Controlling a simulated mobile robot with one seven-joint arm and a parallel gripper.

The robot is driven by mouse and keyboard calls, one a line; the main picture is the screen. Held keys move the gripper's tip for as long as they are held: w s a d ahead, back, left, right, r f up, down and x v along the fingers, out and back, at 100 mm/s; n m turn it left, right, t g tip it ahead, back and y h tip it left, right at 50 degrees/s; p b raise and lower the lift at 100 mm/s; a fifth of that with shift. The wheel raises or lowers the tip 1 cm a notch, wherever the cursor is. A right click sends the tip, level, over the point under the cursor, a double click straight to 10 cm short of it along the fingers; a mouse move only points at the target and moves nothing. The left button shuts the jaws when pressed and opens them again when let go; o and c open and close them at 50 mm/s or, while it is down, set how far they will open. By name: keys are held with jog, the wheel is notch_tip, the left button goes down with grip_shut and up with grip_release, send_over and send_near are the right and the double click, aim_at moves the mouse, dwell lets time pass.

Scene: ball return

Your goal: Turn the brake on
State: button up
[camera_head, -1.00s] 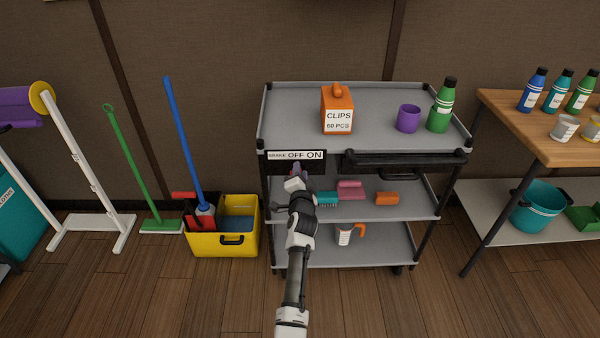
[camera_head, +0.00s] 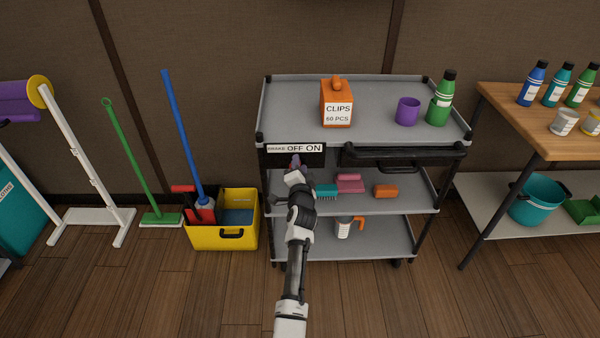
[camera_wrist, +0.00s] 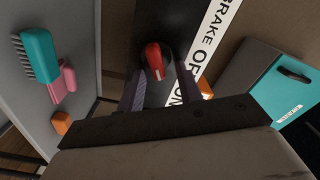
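The brake label (camera_head: 296,148) reads BRAKE OFF ON on a dark panel at the front left of the grey cart (camera_head: 380,105). The label also shows, turned sideways, in the wrist view (camera_wrist: 213,40). A small red brake knob (camera_wrist: 155,60) sticks out beside the label. My gripper (camera_head: 296,163) is at the panel just below the label and hides the knob in the head view. In the wrist view, my gripper's two fingers (camera_wrist: 159,90) are apart, one on each side of the knob. I cannot tell whether they touch it.
An orange clips box (camera_head: 337,104), purple cup (camera_head: 408,111) and green bottle (camera_head: 439,103) stand on the cart's top. Brushes lie on the middle shelf. A yellow bucket (camera_head: 224,238) stands on the floor left of the cart; a wooden table (camera_head: 560,145) is to the right.

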jog(key=s, duration=1.3)
jog(key=shift+s, duration=0.35)
